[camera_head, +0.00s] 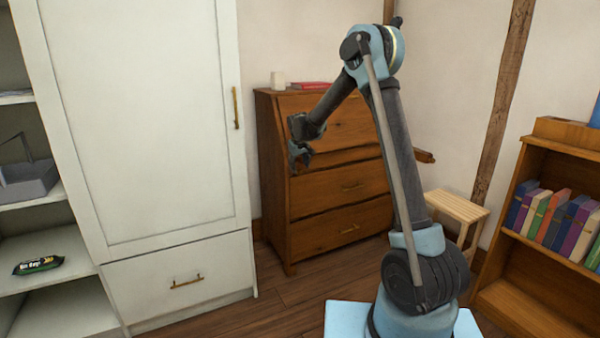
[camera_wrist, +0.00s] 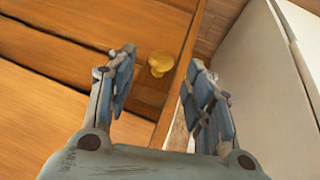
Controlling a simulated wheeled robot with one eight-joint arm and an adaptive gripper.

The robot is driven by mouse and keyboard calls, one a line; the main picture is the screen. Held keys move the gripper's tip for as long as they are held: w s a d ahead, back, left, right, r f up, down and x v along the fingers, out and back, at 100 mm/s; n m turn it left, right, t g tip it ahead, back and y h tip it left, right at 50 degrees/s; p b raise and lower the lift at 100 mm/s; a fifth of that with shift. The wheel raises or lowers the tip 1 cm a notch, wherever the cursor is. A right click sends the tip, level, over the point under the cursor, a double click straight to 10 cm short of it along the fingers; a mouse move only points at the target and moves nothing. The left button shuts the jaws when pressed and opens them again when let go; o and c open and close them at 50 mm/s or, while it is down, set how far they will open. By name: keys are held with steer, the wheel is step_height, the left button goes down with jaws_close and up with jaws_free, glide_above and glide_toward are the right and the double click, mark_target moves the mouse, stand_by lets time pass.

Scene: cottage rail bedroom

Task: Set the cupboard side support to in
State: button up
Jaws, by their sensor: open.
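The cupboard is a brown wooden bureau (camera_head: 335,215) with a slanted upper front and drawers, standing right of the white wardrobe. A round brass knob (camera_wrist: 160,63) shows in the wrist view on a narrow wooden part near the bureau's edge, likely a side support. I cannot tell how far that part stands out. A wooden piece (camera_head: 425,156) sticks out at the bureau's right side. My gripper (camera_head: 299,155) is at the bureau's left front edge. In the wrist view my open fingers (camera_wrist: 160,68) stand either side of the knob, with nothing held.
The white wardrobe (camera_head: 145,120) stands close to the bureau's left. A cup (camera_head: 278,81) and a red book (camera_head: 310,86) are on the bureau top. A wooden stool (camera_head: 456,207) and a bookcase (camera_head: 530,250) stand at right. Floor shows before the bureau.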

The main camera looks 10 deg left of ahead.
steer(key=v, duration=0.7)
steer(key=shift+r, duration=0.25)
